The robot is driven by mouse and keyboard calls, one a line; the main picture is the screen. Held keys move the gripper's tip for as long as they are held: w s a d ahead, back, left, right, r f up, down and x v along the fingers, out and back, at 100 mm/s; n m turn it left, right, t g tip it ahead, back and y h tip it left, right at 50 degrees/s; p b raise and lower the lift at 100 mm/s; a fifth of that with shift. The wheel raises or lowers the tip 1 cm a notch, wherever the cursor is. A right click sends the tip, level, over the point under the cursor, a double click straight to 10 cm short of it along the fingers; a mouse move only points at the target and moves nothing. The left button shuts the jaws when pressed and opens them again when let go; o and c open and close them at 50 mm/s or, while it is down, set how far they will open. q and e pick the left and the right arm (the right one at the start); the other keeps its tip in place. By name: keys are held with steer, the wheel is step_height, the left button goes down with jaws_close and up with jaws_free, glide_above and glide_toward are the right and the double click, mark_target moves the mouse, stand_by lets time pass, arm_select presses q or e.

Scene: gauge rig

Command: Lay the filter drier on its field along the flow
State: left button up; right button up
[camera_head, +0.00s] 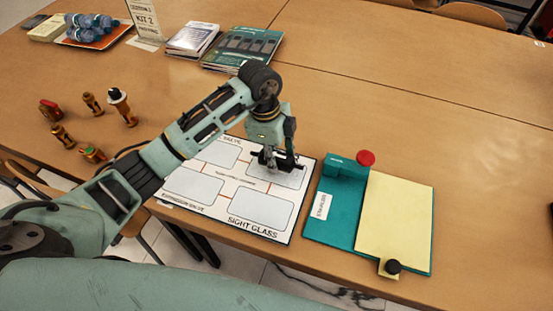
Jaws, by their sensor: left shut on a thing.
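My left gripper (277,163) is low over the upper right field (291,180) of a white board (232,178) with rounded blank fields. It is shut on a dark piece, taken as the filter drier, lying crosswise under the fingers. The gripper hides much of that piece, and I cannot tell whether it touches the board. The printed label "SIGHT GLASS" is below the lower right field (262,208); the other labels are too small or covered to read surely. My right gripper is not in view.
A teal stand (335,215) with a yellow panel (400,225) and red knob (366,158) is right of the board. Booklets (243,48) and a bottle tray (118,36) lie behind.

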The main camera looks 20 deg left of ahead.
arm_select(q)
steer(key=shift+f, duration=1.05)
steer(key=o, duration=1.3)
steer(key=shift+f, duration=0.1)
steer(key=shift+o, duration=0.2)
steer(key=r, duration=0.3)
steer(key=a+r, duration=0.1)
steer(key=r, duration=0.3)
steer(key=r+b, duration=0.1)
steer(key=r, duration=0.3)
steer(key=shift+a, duration=0.3)
steer(key=shift+a+r, duration=0.1)
steer(key=shift+r, duration=0.5)
